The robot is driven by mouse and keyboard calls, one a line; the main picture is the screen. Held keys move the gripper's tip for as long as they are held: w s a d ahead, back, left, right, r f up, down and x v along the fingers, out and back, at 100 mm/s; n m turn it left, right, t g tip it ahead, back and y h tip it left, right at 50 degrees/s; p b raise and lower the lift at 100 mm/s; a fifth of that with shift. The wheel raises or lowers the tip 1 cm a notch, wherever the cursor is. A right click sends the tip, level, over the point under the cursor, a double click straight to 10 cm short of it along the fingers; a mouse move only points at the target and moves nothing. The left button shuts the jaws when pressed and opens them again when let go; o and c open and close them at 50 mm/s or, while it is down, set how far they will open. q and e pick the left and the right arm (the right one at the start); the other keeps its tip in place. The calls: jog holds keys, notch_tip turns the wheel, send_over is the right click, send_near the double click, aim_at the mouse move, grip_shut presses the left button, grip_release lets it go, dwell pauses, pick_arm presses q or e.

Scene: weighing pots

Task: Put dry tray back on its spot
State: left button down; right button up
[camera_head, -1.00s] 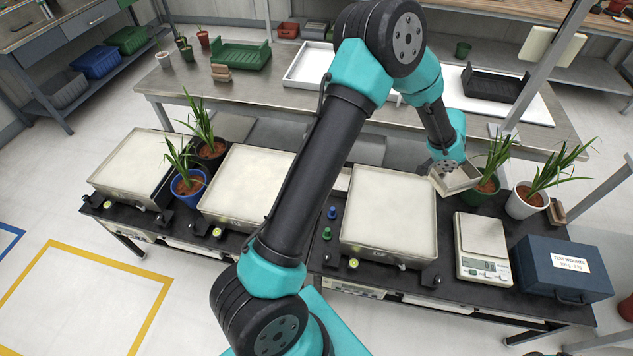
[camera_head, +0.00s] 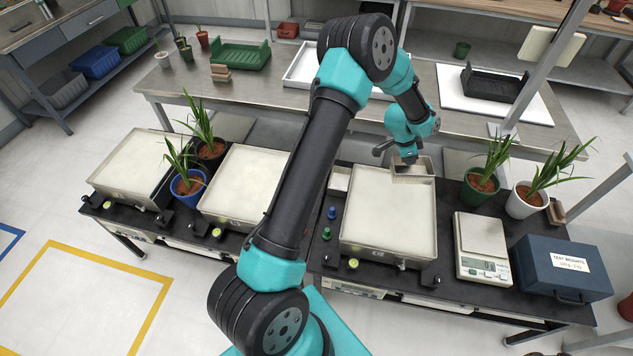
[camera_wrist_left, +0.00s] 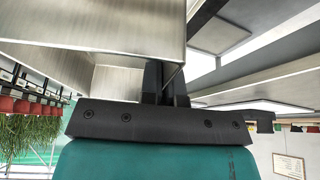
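A small metal tray (camera_head: 414,170) hangs tilted from my left gripper (camera_head: 408,160) in the head view, over the far right edge of the right large white-filled pan (camera_head: 388,215). In the left wrist view the tray (camera_wrist_left: 105,30) fills the upper left, and the gripper's dark fingers (camera_wrist_left: 165,85) are shut on its wall. The tray's inside is mostly hidden. A small pale tray or pad (camera_head: 339,182) lies left of that pan, partly hidden by my arm. My right gripper is not in view.
Two more white-filled pans, the left one (camera_head: 133,167) and the middle one (camera_head: 246,181), stand on the black bench. Potted plants (camera_head: 482,183) are at right, near a digital scale (camera_head: 481,237) and a blue test-weights box (camera_head: 561,268). Blue and green knobs (camera_head: 331,213) stand beside the right pan.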

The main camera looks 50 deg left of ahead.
pick_arm(q)
jog(key=s+a+f+m+g+h, duration=0.1)
jog(key=s+a+f+m+g, duration=0.2)
jog(key=s+a+f+m, duration=0.5)
jog(key=s+a+f+m+g, duration=0.2)
jog(key=s+a+f+m, duration=0.3)
jog(key=a, duration=0.4)
jog(key=s+f+m, duration=0.2)
jog(key=s, duration=0.1)
jog(key=s+d+f+m+g+y, duration=0.1)
jog(key=s+f+m, duration=0.1)
jog(key=s+f, duration=0.1)
jog(key=s+f+m, duration=0.2)
jog(key=s+m, duration=0.1)
jog(key=s, duration=0.1)
jog(key=shift+s+d+f+g, duration=0.2)
jog(key=shift+d+f+g, duration=0.1)
jog(key=shift+g, duration=0.1)
jog(key=w+a, duration=0.3)
jog(key=a, duration=0.1)
jog(key=w+a+f, duration=0.1)
jog(key=w+a, duration=0.6)
jog(key=shift+w+a+f, duration=0.1)
jog(key=shift+a+f, duration=0.05)
jog(key=shift+a, duration=0.2)
jog(key=shift+w+a, duration=0.1)
jog(key=shift+a, duration=0.05)
jog(key=shift+w+f, duration=0.1)
jog(key=shift+f, duration=1.65)
